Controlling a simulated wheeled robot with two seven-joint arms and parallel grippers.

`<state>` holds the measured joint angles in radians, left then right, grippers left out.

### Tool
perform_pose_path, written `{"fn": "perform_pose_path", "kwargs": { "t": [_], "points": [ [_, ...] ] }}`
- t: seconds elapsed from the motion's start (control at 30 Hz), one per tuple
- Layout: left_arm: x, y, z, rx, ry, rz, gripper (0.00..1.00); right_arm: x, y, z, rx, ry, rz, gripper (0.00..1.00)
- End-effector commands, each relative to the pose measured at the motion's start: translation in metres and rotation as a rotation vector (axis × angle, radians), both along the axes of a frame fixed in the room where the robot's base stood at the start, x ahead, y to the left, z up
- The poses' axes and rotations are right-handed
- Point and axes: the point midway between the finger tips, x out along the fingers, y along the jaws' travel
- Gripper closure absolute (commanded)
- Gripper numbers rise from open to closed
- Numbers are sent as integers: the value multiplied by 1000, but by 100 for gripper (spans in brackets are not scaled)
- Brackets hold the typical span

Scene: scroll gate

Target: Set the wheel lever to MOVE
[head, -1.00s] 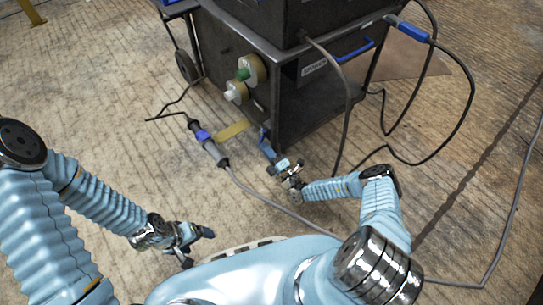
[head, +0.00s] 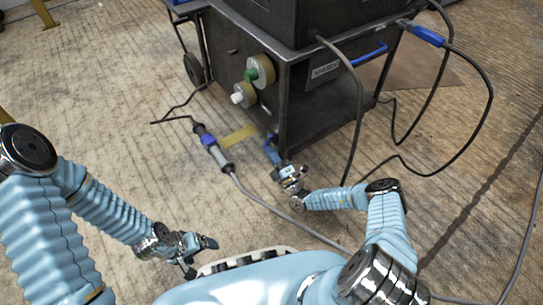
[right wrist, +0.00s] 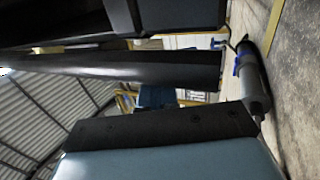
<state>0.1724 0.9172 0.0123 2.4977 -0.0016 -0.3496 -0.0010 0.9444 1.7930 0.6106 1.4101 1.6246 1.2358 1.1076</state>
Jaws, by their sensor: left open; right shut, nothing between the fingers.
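The dark cart (head: 325,110) stands ahead of me. A small blue part (head: 271,151) shows at the foot of its near corner; it may be the wheel lever, but no MOVE marking is readable. My right gripper (head: 279,165) is shut and empty, low beside this corner, right at the blue part; I cannot tell whether they touch. Its arm hides part of the floor there. In the right wrist view, dark bars fill the near part and no lever is clear. My left gripper (head: 200,257) is open and empty above the floor at lower left, away from the cart.
A grey cable connector with a blue band (head: 211,147) lies on the floor left of my right gripper; it also shows in the right wrist view (right wrist: 250,80). Its cable runs under my right arm. Black cables (head: 400,160) loop right of the cart.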

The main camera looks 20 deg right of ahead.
Motion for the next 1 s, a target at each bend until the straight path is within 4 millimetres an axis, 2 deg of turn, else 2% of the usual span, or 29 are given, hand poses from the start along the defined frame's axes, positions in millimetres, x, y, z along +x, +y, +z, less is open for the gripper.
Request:
{"fn": "perform_pose_path", "kwargs": {
  "t": [0.27,0.53,0.7,1.0],
  "points": [
    [0,0,2,0,0,0,15,-6,-3,-2,-1,1,-1,100],
    [0,0,5,0,1,0,15,-45,-17,-19,0,2,-2,100],
    [0,0,5,0,1,0,15,-61,-23,-27,0,2,-1,100],
    [0,0,5,0,2,-1,15,-65,-24,-29,0,0,0,100]
  ]
}}
